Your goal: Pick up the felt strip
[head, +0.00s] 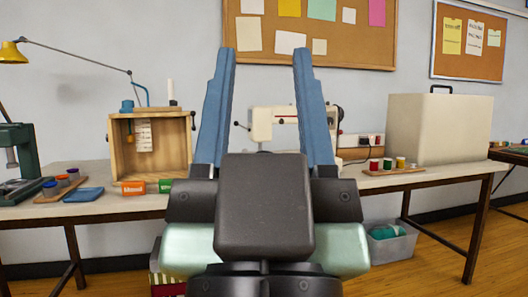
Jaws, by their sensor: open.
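My gripper (265,60) points away from me in the middle of the head view, its two long blue fingers apart with nothing between them. It stands large in front of the tables and hides part of them. I cannot make out a felt strip for certain. A flat blue piece (83,195) lies on the left table, but I cannot tell what it is. A small pale striped piece (144,133) hangs in the opening of a wooden box (183,145); its material is unclear.
The worktable (445,180) bears a sewing machine (262,124), partly hidden, a large cream case (440,128) and thread spools on a board (395,170). A grey bin (395,248) sits on the floor beneath.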

